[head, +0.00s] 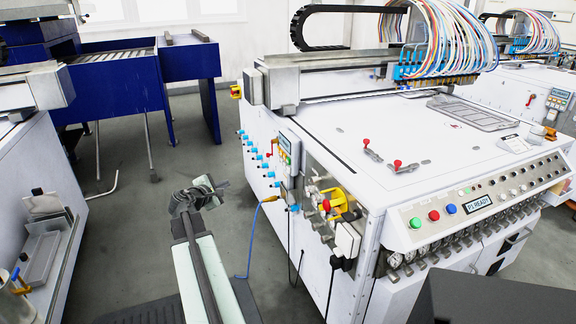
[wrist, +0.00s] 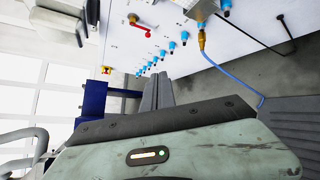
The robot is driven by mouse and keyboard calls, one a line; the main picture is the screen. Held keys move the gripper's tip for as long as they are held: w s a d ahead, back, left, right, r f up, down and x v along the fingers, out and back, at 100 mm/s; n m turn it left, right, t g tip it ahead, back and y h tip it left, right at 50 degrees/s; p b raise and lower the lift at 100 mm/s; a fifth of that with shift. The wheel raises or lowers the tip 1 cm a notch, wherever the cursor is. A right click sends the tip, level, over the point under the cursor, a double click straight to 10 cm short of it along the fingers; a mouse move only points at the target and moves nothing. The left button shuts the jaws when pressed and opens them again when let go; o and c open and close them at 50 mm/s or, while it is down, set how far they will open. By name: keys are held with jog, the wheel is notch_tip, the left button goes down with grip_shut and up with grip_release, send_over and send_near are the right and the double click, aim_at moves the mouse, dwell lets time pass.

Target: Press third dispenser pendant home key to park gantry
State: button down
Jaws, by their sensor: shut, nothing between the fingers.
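The nearest white dispenser machine (head: 335,190) has a display (head: 477,204) that seems to read "P3 READY". A small pendant (head: 287,150) with a greenish screen hangs on its left side wall; its keys are too small to tell apart. My gripper (head: 222,184) is left of that wall, apart from the pendant. In the wrist view my gripper's grey fingers (wrist: 158,92) are together and empty, below a row of blue fittings. The pendant's face and home key cannot be made out in the wrist view.
Blue fittings (head: 262,166), a red-handled valve (head: 268,155), a yellow regulator (head: 338,203) and a looping blue cable (head: 252,232) project from the wall. A blue frame (head: 190,62) stands at back left. A grey floor aisle (head: 120,235) is clear.

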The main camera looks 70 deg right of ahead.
aim_at(288, 161)
jog(key=s+d+r+n+g+h, duration=0.1)
jog(key=s+d+r+n+h, duration=0.1)
jog(key=s+d, duration=0.6)
jog(key=shift+s+d+r+n+b, duration=0.35)
jog(key=shift+s+r+n, duration=0.25)
jog(key=shift+r, duration=0.1)
jog(key=s+d, duration=0.5)
jog(key=s, duration=0.1)
jog(key=shift+s+d, duration=0.25)
jog(key=shift+s, duration=0.1)
dwell(1.1)
jog(key=shift+s+d, duration=0.25)
jog(key=shift+s, duration=0.1)
